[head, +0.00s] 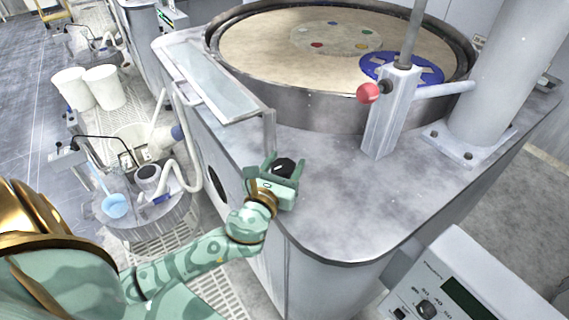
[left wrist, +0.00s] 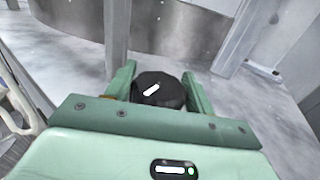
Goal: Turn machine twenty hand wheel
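The hand wheel is a small black round knob (head: 283,168) with a white mark, on the near left corner of the grey machine top (head: 335,210). In the left wrist view the knob (left wrist: 158,95) sits between the two green fingers of my left gripper (left wrist: 160,72), with no clear gap on either side. The white mark on it is tilted. In the head view my left gripper (head: 284,164) reaches the knob from below and hides its lower part. No machine number is readable. My right gripper is not in view.
A large round platen (head: 270,45) with a metal rim fills the machine's back. A post with a red ball (head: 369,93) stands in front of it. A glass-like panel (head: 212,85) is left, a control box (head: 465,285) at lower right. The top's front is clear.

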